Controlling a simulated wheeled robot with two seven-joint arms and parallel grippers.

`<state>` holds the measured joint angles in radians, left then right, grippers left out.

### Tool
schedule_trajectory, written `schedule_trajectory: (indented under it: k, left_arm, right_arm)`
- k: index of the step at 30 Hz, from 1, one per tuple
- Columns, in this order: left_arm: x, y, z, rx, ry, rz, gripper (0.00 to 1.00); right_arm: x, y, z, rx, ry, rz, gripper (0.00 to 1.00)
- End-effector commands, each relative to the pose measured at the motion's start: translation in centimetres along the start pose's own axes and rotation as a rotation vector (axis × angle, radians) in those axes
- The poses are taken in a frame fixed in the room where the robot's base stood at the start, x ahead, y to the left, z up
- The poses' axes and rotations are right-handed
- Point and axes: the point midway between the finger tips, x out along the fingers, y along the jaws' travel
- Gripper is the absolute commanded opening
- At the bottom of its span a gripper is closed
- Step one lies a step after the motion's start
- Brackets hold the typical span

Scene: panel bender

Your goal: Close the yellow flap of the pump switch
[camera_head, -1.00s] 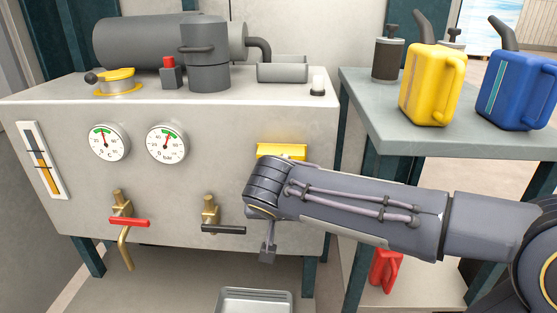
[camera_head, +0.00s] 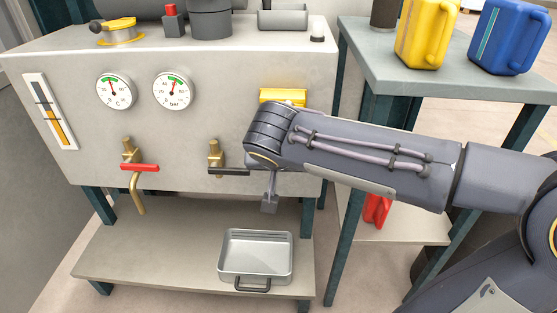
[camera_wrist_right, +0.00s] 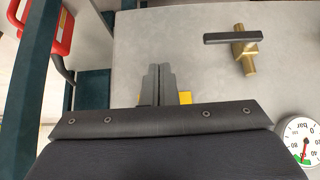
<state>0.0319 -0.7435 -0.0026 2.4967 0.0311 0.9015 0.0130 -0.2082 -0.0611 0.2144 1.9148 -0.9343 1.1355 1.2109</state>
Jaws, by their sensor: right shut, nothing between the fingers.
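The yellow flap of the pump switch (camera_head: 283,97) is on the right part of the panel's front face. Its upper part shows in the head view; my right wrist hides the rest, so its angle and the switch cannot be made out. My right gripper (camera_head: 269,205) points down below the wrist, lower than the flap. In the right wrist view my right gripper (camera_wrist_right: 158,75) is shut and empty, with yellow bits of the flap (camera_wrist_right: 185,98) beside its fingers. Whether it touches the flap cannot be told. My left gripper is not in view.
A black-handled valve (camera_head: 229,170) is left of my right gripper, and a red-handled valve (camera_head: 139,167) is further left. Two gauges (camera_head: 173,91) sit above. A metal tray (camera_head: 256,257) stands on the lower shelf. A side table (camera_head: 400,70) with yellow and blue cans is right.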

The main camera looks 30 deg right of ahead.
Motion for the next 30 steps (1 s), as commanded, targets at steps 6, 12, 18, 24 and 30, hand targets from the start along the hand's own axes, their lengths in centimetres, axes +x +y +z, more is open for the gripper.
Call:
schedule_trajectory:
  k: [6,12,18,24,30]
  left_arm:
    - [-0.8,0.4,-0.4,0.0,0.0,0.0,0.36]
    - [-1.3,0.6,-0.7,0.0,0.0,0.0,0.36]
    - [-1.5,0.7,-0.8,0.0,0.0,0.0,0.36]
    - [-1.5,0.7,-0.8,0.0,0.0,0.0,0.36]
    - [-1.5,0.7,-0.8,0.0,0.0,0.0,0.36]
  right_arm:
    - [-2.2,0.1,2.6,-0.003,0.0,0.001,0.0]
    - [-4.2,0.0,5.1,-0.003,0.001,0.001,0.0]
    - [-5.1,0.1,6.4,-0.001,-0.001,0.003,0.0]
    - [-5.1,0.1,6.6,0.001,-0.001,0.003,0.0]
    - [-5.1,0.1,6.5,0.0,-0.001,0.003,0.0]
